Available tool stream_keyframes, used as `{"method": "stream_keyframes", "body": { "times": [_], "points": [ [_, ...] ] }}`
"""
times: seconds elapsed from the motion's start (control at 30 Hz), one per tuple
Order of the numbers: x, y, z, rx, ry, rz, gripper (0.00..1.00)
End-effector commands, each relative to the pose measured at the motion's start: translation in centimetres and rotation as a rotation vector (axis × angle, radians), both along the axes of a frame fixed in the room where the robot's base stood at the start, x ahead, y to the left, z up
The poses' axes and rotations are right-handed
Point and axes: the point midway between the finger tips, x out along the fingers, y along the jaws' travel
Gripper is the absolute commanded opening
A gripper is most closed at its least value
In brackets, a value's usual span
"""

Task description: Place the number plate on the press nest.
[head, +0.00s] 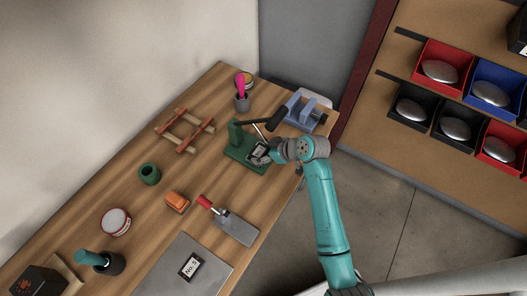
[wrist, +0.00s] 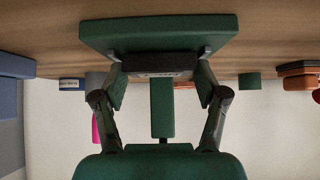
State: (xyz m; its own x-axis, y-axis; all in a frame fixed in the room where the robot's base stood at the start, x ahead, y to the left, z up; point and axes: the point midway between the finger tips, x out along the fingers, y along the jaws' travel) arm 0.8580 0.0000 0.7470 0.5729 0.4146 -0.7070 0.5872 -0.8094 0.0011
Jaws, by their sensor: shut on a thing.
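The green press (head: 236,133) stands on the wooden table, with a flat base that also shows in the wrist view (wrist: 160,32). My gripper (head: 259,152) is over the front right of that base. In the wrist view my gripper (wrist: 160,70) is shut on a dark plate (wrist: 160,64) with faint light lettering, the number plate, held level at the press base. I cannot tell whether the plate touches the nest, which is hidden. Another dark card reading "No. 5" (head: 190,267) lies on a grey sheet (head: 168,270) at the table's front.

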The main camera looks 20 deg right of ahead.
Motion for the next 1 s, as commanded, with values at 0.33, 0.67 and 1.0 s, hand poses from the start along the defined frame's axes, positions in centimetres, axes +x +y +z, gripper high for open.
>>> {"method": "stream_keyframes", "body": {
  "times": [0.33, 0.67, 1.0],
  "points": [
    [-0.1, 0.0, -0.9, 0.0, 0.002, 0.0, 0.23],
    [-0.3, 0.0, -1.8, -0.004, 0.012, 0.0, 0.97],
    [-0.5, -0.1, -1.6, -0.003, 0.018, -0.001, 0.97]
  ]
}}
